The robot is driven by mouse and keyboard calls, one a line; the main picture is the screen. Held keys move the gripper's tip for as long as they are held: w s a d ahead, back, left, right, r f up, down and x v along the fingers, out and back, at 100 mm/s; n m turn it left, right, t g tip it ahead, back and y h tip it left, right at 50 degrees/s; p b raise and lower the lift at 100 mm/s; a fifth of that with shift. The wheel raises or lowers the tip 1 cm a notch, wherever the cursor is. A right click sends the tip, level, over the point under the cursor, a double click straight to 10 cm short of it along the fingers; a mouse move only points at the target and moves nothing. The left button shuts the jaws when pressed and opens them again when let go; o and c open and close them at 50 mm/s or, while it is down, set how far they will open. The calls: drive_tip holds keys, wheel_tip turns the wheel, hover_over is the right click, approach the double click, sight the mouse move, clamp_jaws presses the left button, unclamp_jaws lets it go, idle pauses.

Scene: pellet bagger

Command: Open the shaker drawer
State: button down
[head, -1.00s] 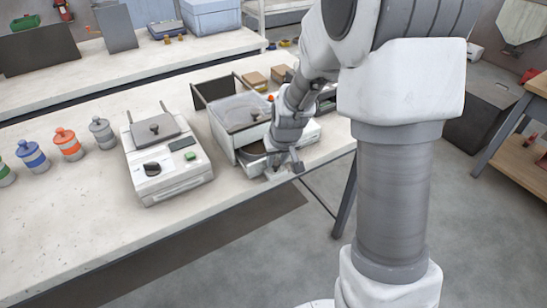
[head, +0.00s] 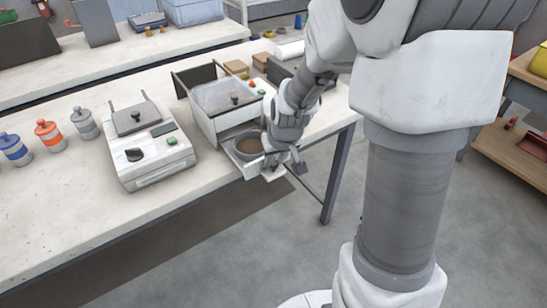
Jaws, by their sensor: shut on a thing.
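The shaker (head: 208,125) is a white machine with a clear-lidded box on top and a dark panel behind. Its low drawer (head: 238,165) is pulled out toward the table's front edge. A round grey pan with brownish contents (head: 247,147) sits in the drawer. My gripper (head: 273,172) is down at the drawer's front and is shut, apparently on the drawer handle. The handle and the drawer's right part are mostly hidden by my gripper and wrist.
A white machine with a black knob and green button (head: 152,155) stands left of the shaker. Orange (head: 49,136), blue (head: 15,149) and grey (head: 84,124) canisters stand farther left. Small brown boxes (head: 236,68) lie behind. The floor before the table is clear.

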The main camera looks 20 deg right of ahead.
drive_tip(key=c, duration=0.6)
unclamp_jaws()
drive_tip(key=p+v, duration=0.3)
drive_tip(key=v, duration=1.4)
drive_tip(key=shift+r, duration=0.25)
drive_tip(key=shift+m+t, duration=0.3)
drive_tip(key=shift+t, duration=0.2)
drive_tip(key=s+r+p, duration=0.1)
drive_tip(key=s+r, duration=0.1)
drive_tip(key=s, duration=0.2)
drive_tip(key=s+a+r+p, duration=0.1)
drive_tip(key=s+r, duration=0.2)
drive_tip(key=s, duration=0.2)
drive_tip(key=s+a+r+p, duration=0.1)
drive_tip(key=s+r, duration=0.1)
drive_tip(key=s, duration=0.3)
drive_tip(key=shift+a+r, duration=0.1)
drive_tip(key=shift+r, duration=0.3)
